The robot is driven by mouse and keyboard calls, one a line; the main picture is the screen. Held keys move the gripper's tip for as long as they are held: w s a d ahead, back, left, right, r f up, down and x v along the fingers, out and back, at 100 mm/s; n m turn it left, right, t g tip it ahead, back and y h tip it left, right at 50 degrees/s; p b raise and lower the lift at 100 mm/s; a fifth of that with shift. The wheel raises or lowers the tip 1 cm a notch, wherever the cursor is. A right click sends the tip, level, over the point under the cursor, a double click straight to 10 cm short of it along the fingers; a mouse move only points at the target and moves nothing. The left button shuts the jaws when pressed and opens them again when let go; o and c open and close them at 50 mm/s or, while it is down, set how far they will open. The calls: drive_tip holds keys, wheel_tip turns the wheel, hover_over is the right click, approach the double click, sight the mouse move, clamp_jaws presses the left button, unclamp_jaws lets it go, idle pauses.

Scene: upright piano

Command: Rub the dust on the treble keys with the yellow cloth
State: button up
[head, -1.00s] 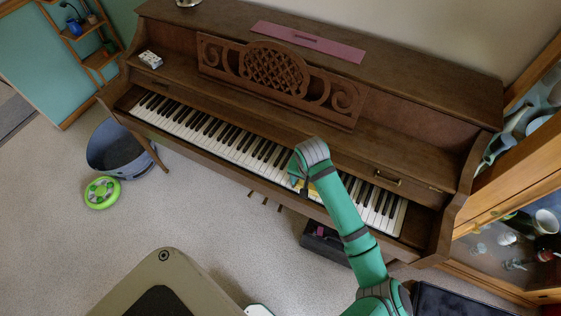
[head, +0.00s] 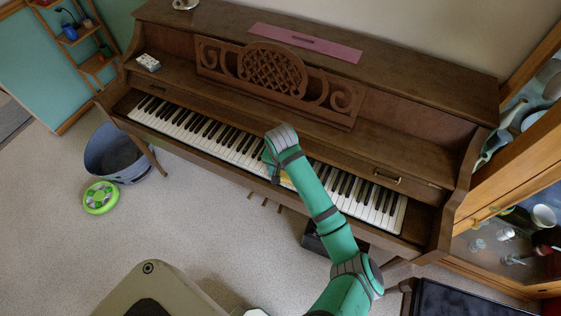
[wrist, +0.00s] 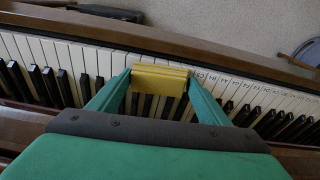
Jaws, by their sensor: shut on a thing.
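The yellow cloth (wrist: 160,78) is a folded block between the fingers of my gripper (wrist: 161,84), which is shut on it. In the wrist view it lies over the white keys near their front ends; I cannot tell if it touches them. In the head view only a yellow sliver of it (head: 286,178) shows beside my gripper (head: 279,176), over the middle of the keyboard. The treble keys (head: 374,205) are right of my arm there, and part of the keyboard is hidden behind the arm. I cannot make out any dust.
The brown upright piano (head: 420,80) has a carved music stand (head: 272,72) above the keys. A wooden front rail (wrist: 250,62) borders them. A glass-fronted cabinet (head: 530,200) stands at the right. A grey-blue bucket (head: 115,150) and a green disc (head: 101,197) are on the floor at left.

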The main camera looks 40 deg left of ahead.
drive_tip(key=shift+s+a+r, duration=0.1)
drive_tip(key=shift+a+r, duration=0.05)
drive_tip(key=shift+a, duration=0.15)
wheel_tip(320, 180, up, 6)
drive_tip(key=shift+r, duration=0.1)
drive_tip(key=shift+w+d+r, duration=0.15)
drive_tip(key=shift+w+r, duration=0.05)
drive_tip(key=shift+r, duration=0.45)
drive_tip(key=shift+s+a+r, duration=0.15)
drive_tip(key=shift+s+a, duration=0.1)
drive_tip(key=shift+w+d, duration=0.1)
drive_tip(key=shift+d, duration=0.15)
